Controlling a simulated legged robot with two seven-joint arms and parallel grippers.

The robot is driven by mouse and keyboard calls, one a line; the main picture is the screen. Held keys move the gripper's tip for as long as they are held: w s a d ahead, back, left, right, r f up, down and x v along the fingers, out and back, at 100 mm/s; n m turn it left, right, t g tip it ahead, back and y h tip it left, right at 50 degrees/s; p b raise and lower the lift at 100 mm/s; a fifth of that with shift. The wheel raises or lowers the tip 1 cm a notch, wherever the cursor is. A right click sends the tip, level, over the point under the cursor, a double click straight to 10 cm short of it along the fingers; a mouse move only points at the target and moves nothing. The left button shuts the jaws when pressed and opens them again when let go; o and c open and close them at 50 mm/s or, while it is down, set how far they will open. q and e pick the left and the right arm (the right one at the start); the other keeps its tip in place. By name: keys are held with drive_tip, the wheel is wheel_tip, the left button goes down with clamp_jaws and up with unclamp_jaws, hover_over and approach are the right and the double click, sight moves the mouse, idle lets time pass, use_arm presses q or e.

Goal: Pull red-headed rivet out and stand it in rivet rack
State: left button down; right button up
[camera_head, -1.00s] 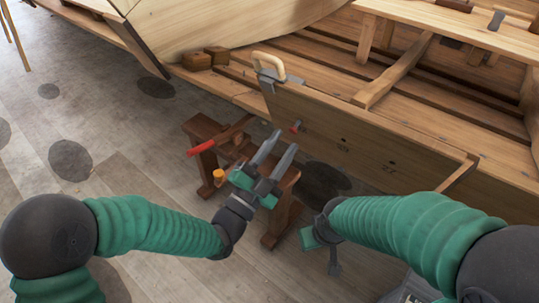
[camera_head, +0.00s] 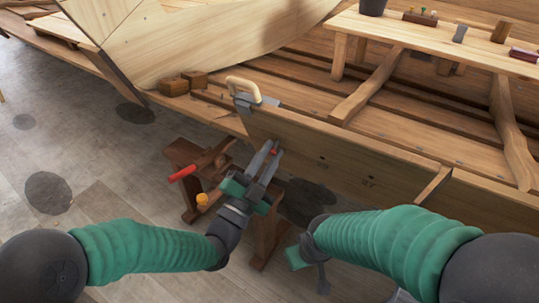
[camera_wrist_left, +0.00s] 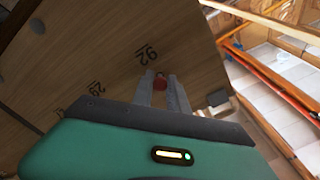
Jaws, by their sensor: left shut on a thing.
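The red-headed rivet (camera_head: 274,152) sits at the face of the wooden hull plank (camera_head: 345,163). Its red head (camera_wrist_left: 160,84) shows between the fingertips in the left wrist view, near the marking 92. My left gripper (camera_head: 270,151) is shut on the rivet, with its fingers pointing at the plank. Whether the shank is still in the wood is hidden. A small block with coloured heads, which looks like the rivet rack (camera_head: 420,18), stands on the bench at the upper right. My right gripper (camera_head: 306,256) is low, in front of the plank, partly behind its own arm; its jaws are unclear.
A wooden trestle (camera_head: 265,235) with a red-handled tool (camera_head: 183,173) and an orange-topped item (camera_head: 202,199) stands below the left gripper. A clamp (camera_head: 245,92) grips the plank's top edge. The bench (camera_head: 455,48) holds a dark pot (camera_head: 373,6) and several blocks.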

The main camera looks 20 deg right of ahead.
use_arm(q)
drive_tip(key=shift+s+f, duration=0.1)
drive_tip(key=shift+f, duration=0.05)
drive_tip(key=shift+b+v, duration=0.8)
drive_tip(key=shift+v, duration=1.65)
drive_tip(key=w+a+f+n+t+y, duration=0.2)
drive_tip(key=a+f, duration=0.2)
drive_tip(key=a, duration=0.4)
drive_tip(key=w+a+f+n+t+y, duration=0.15)
drive_tip(key=a+f, duration=0.25)
drive_tip(key=a, duration=0.4)
drive_tip(key=s+a+f+n+t+y, duration=0.1)
drive_tip(key=a+f+t+y, duration=0.15)
drive_tip(key=a, duration=0.55)
drive_tip(key=s+a+f+n+t+y, duration=0.1)
drive_tip(key=s+a+f+n+y, duration=0.2)
drive_tip(key=a, duration=0.5)
drive_tip(key=s+r+n+y+p, duration=0.1)
drive_tip(key=s+r+y+p, duration=0.1)
drive_tip(key=r+p, duration=0.8)
drive_tip(key=s+a+r+n+y+p, duration=0.1)
drive_tip(key=s+r+y+p, duration=0.2)
drive_tip(key=r+p, duration=0.7)
drive_tip(key=y+p, duration=0.2)
drive_tip(key=p, duration=1.1)
drive_tip(key=shift+t+y, duration=0.3)
